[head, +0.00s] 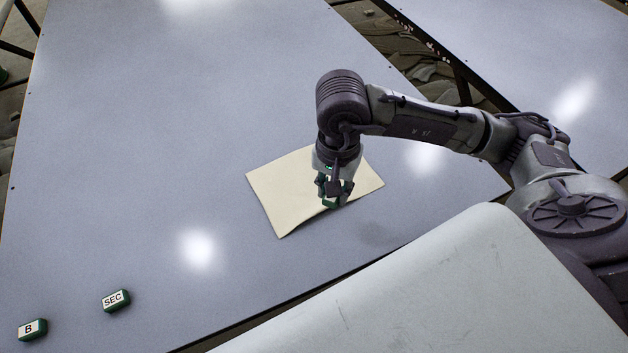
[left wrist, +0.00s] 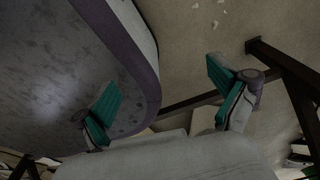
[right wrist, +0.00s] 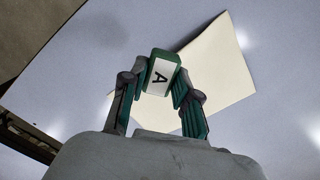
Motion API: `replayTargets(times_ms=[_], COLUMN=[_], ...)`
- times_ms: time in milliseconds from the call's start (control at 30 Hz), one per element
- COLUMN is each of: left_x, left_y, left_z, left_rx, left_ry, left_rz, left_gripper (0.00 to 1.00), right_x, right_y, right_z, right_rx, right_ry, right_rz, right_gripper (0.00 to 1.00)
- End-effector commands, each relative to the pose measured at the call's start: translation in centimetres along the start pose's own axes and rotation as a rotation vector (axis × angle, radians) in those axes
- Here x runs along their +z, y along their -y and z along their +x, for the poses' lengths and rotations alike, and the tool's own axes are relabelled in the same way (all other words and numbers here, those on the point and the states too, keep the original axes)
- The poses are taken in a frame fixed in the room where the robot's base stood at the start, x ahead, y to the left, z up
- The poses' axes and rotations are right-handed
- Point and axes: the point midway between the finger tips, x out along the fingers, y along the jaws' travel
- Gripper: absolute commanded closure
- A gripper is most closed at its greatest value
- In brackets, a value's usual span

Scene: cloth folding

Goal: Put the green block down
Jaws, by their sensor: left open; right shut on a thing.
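The green block (right wrist: 160,74) has a white face marked "A". My right gripper (right wrist: 157,82) is shut on it, with a finger on each side. In the head view, my right gripper (head: 333,192) is over the cream cloth (head: 278,190), near its front edge, and only a bit of green shows between the fingers. I cannot tell whether the block touches the cloth. The cloth lies flat on the grey table, and it also shows in the right wrist view (right wrist: 232,75). My left gripper (left wrist: 165,105) is open and empty in the left wrist view; it is outside the head view.
Two more green blocks, one marked "SEC" (head: 115,300) and one marked "B" (head: 33,329), sit at the table's near left. The grey table (head: 150,130) is clear left of and beyond the cloth. Another table (head: 530,50) stands at the right.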

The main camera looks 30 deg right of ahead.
Motion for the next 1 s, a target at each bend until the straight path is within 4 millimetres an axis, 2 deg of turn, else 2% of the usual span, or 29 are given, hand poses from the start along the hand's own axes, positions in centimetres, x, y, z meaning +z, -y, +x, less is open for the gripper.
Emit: replayTargets(times_ms=[33, 100, 233, 333, 500, 700, 833, 1000], left_x=[0.3, 0.6, 1.4, 2.0, 2.2, 1.3, 0.8, 0.8], left_y=[0.1, 0.0, -0.1, -0.1, -0.2, -0.1, 0.0, 0.0], left_z=[1.1, 1.6, 1.9, 1.8, 1.4, 1.2, 1.2, 1.1], left_rx=[-0.001, -0.001, 0.000, 0.001, 0.001, 0.000, -0.001, 0.000], left_ry=[0.004, 0.006, 0.017, 0.027, 0.030, 0.017, 0.009, 0.008], left_rz=[-0.001, -0.001, -0.002, -0.003, -0.003, -0.003, -0.003, -0.003], left_gripper=[0.03, 0.03, 0.03, 0.03, 0.03, 0.03, 0.03, 0.03], right_x=[-0.3, -0.5, -0.8, -1.4, -3.9, -7.0, -8.3, -9.0], right_y=[0.0, -0.2, -0.4, 0.2, 2.7, 5.9, 7.3, 7.8], right_z=[-0.2, -1.0, -2.0, -1.8, 0.2, 2.9, 4.1, 4.8], right_rx=[-0.005, -0.004, -0.003, 0.000, 0.003, 0.001, 0.000, 0.001], right_ry=[-0.005, -0.005, -0.006, -0.003, -0.002, -0.002, -0.003, -0.005], right_rz=[0.083, 0.183, 0.296, 0.328, 0.332, 0.330, 0.328, 0.326], right_gripper=[0.94, 0.94, 0.94, 0.94, 0.94, 0.94, 0.94, 0.94])
